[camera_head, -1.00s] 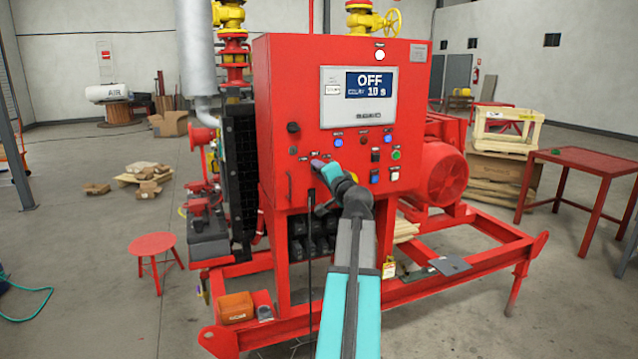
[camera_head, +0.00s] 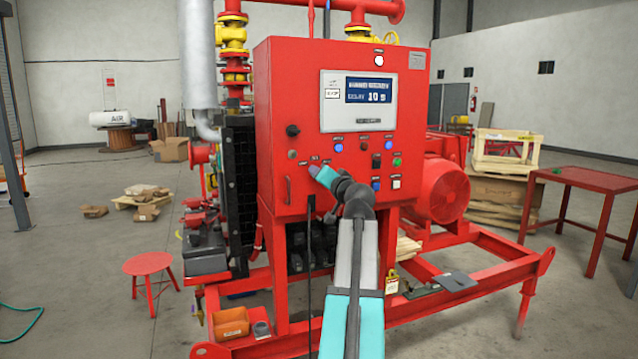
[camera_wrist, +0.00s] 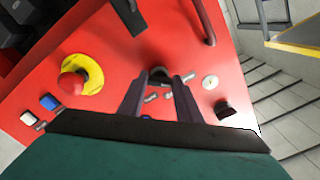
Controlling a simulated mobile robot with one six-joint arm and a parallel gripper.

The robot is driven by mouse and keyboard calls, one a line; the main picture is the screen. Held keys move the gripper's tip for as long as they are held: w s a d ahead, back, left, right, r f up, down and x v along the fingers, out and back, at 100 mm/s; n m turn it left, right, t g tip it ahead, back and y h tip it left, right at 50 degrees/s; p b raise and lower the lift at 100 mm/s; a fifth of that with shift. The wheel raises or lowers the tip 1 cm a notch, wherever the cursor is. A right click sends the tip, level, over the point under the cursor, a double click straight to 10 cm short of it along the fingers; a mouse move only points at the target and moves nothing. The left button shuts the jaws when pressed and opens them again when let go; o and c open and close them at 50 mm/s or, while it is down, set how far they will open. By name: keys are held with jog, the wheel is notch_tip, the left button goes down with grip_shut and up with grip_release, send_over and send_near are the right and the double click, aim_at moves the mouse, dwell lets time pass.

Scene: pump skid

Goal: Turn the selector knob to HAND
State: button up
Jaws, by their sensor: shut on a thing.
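The selector knob is a dark round knob (camera_wrist: 158,75) on the red panel, between my fingers in the wrist view. My gripper (camera_wrist: 159,82) is shut on it, one finger on each side. In the head view my gripper (camera_head: 317,171) reaches the lower left of the red control cabinet (camera_head: 275,110) and hides the knob. Small labels sit around the knob, too blurred to read. The cabinet's display (camera_head: 369,90) shows a line of small text I cannot read, above "10 s".
A red mushroom button on a yellow ring (camera_wrist: 80,78) is beside the knob in the wrist view. A black switch (camera_head: 293,130) sits up and left of my gripper. A door handle (camera_head: 287,190) is at lower left. Blue, green and white buttons lie to the right.

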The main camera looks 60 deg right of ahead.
jog(key=shift+d+r, duration=0.1)
jog(key=shift+r, duration=0.1)
jog(key=o, duration=0.9)
jog(key=shift+s, duration=0.1)
jog(key=shift+o, duration=0.7)
jog(key=shift+f, duration=0.1)
jog(key=b+v, duration=0.1)
jog(key=v, duration=1.3)
